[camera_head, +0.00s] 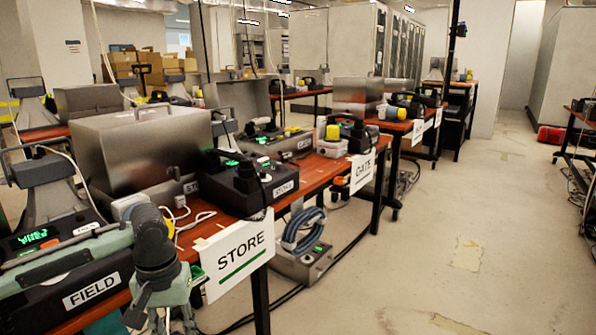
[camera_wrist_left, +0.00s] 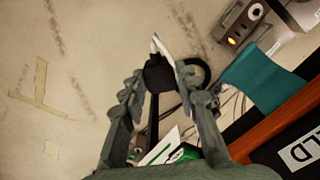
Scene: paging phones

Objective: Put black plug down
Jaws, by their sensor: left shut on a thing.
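My left gripper (camera_head: 162,318) is at the bottom of the head view, fingers pointing down beside the front edge of the red-brown bench (camera_head: 215,247), left of the STORE sign. In the left wrist view, its fingers are shut on a black plug (camera_wrist_left: 160,76) at their tips. A white piece shows just beyond the plug, and the floor lies behind it. The plug cannot be made out in the head view. My right gripper is in neither view.
The STORE sign (camera_head: 239,252) hangs on the bench edge, below a black STORE unit (camera_head: 247,187). A grey box (camera_head: 301,264) with coiled blue cable is on the floor. Open floor (camera_head: 430,240) lies to the right.

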